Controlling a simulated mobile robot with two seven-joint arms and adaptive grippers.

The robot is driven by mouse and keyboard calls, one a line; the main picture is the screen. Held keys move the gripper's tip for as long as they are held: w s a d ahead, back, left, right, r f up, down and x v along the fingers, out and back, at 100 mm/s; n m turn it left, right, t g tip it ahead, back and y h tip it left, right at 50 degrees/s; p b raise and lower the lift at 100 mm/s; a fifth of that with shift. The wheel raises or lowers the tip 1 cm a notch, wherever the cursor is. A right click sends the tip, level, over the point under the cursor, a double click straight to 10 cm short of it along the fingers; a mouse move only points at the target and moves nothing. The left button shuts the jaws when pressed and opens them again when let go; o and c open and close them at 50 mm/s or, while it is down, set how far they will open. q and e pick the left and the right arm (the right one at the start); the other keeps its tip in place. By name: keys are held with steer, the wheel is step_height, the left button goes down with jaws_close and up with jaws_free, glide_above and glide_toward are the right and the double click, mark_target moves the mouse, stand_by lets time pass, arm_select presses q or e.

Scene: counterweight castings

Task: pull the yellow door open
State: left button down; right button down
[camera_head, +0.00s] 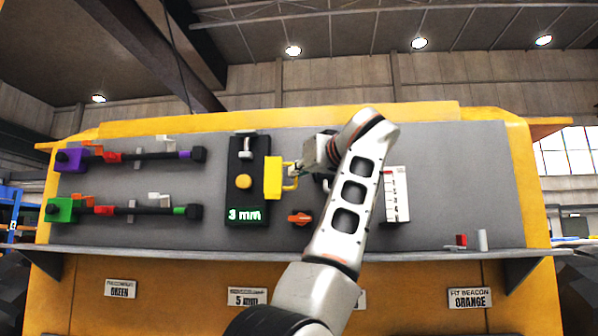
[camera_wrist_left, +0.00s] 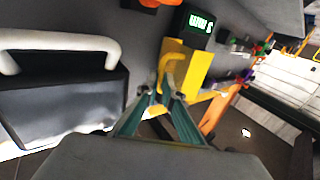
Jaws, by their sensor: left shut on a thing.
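The yellow door (camera_head: 273,178) is a small yellow block at the right edge of a dark gauge unit (camera_head: 234,208), whose green display reads "3 mm". A yellow handle (camera_head: 290,186) sticks out from its right side. In the left wrist view the door (camera_wrist_left: 197,68) and its hooked handle (camera_wrist_left: 165,68) lie straight ahead of the fingers. My left gripper (camera_head: 296,168) is shut on the handle; its fingertips (camera_wrist_left: 164,92) show closely around it in the wrist view. My forearm hides part of the panel. My right gripper is not in view.
An orange knob (camera_head: 300,218) sits below the gripper. A white scale card (camera_head: 397,195) is right of my arm. Rods with purple (camera_head: 70,160) and green (camera_head: 61,210) ends are mounted at left. A ledge (camera_head: 150,252) runs below, with small red (camera_head: 461,239) and grey pieces at right.

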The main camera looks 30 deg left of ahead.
arm_select(q)
steer(key=shift+s+r, duration=0.2)
steer(key=shift+r, duration=0.1)
steer(key=c, duration=2.2)
jaws_free()
steer(key=shift+f, duration=0.1)
steer(key=shift+s, duration=0.1)
